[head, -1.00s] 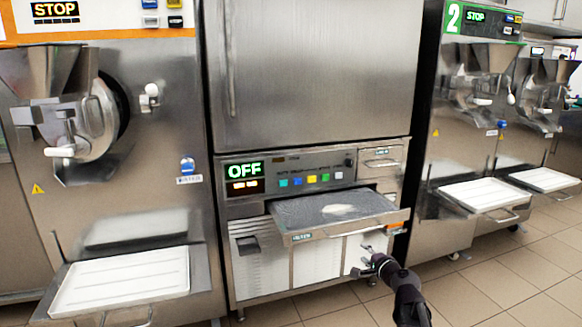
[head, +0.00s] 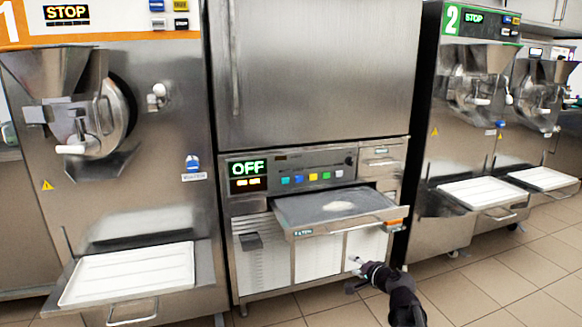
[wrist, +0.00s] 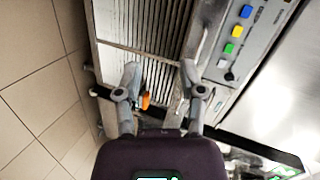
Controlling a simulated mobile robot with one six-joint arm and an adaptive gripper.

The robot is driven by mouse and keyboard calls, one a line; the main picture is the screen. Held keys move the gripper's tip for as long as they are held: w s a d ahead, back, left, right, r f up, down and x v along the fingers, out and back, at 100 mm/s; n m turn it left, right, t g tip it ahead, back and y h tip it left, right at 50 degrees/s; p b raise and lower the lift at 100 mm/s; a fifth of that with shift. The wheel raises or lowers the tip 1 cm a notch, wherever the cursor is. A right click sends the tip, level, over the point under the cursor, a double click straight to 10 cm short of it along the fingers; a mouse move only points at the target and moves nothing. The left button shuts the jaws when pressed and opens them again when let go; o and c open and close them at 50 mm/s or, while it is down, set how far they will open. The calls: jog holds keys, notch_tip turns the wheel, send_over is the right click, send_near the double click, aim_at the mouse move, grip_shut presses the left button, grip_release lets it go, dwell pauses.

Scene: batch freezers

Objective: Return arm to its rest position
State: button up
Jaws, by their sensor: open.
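My gripper (head: 354,274) is in the lower right middle of the head view, in front of the middle machine and below its pulled-out drawer. In the wrist view my gripper (wrist: 160,85) has its two fingers spread apart with nothing held between them. The view past the fingers shows the machine's white louvred front (wrist: 150,45) and its coloured buttons (wrist: 237,31). My arm comes up from the bottom right of the head view.
The open drawer (head: 345,226) sticks out above my gripper, with a pale patch on its top. Freezer 1 (head: 185,225) stands at left with a white tray (head: 130,272). Freezer 2 (head: 440,235) stands at right with another tray (head: 480,192). Tiled floor (head: 500,275) is clear at lower right.

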jog(key=s+a+f+n+g, duration=0.4)
jog(key=s, duration=0.1)
jog(key=s+f+n+g+h+p, duration=0.1)
jog(key=s+f+n+g+h, duration=0.15)
jog(key=s, duration=0.25)
jog(key=s+d+f+n+g+h+p, duration=0.1)
jog(key=s+n+g+h, duration=0.15)
jog(key=s, duration=0.25)
jog(key=s+f+n+g+h+p, duration=0.1)
jog(key=s+f+n+g, duration=0.1)
jog(key=s+g, duration=0.3)
notch_tip(320, 180, up, 37)
jog(key=t+p, duration=0.1)
jog(key=p, duration=3.5)
jog(key=shift+s+r+p, duration=0.15)
jog(key=shift+s+p, duration=0.1)
jog(key=shift+p, duration=0.15)
jog(key=shift+s, duration=0.1)
